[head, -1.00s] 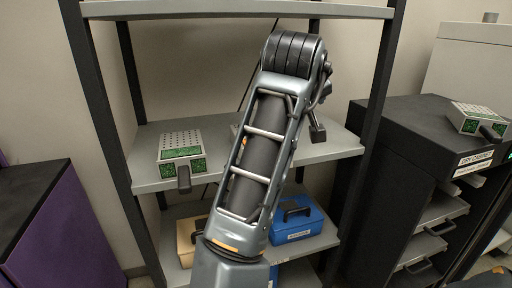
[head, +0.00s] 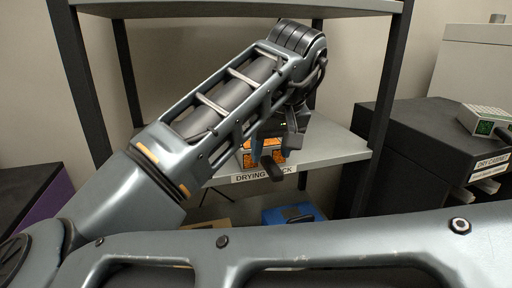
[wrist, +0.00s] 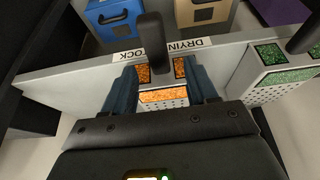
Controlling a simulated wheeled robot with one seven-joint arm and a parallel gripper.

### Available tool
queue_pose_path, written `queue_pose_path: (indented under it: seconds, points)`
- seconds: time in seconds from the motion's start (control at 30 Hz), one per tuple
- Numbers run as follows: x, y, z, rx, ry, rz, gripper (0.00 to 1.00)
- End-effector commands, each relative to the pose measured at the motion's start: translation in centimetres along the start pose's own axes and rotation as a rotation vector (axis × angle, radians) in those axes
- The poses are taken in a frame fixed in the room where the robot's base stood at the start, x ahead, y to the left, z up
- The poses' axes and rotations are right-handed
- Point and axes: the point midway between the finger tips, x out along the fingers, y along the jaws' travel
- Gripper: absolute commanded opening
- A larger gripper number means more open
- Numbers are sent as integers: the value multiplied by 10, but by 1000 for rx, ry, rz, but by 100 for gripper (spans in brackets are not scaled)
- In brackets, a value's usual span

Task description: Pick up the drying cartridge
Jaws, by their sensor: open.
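In the head view the cartridge (head: 246,158) is partly hidden by my gripper (head: 272,145) and arm.
A green-windowed cartridge (wrist: 285,68) stands on the same shelf; my arm hides it in the head view. Another (head: 484,118) sits on the black dry cabinet (head: 425,135). A blue case (head: 292,215) is on the lower shelf. Rack posts and an upper shelf (head: 240,8) surround the arm.

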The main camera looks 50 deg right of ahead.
Motion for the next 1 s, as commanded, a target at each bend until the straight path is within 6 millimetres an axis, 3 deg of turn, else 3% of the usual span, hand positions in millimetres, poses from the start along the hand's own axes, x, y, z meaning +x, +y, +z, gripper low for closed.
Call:
queue_pose_path:
  seconds: [0.2, 0.53, 1.0]
  points:
    - [32, 1, -1, 0, -2, -1, 57]
    - [39, 1, -1, 1, 0, 0, 57]
    - [38, 1, -2, 1, 0, 0, 13]
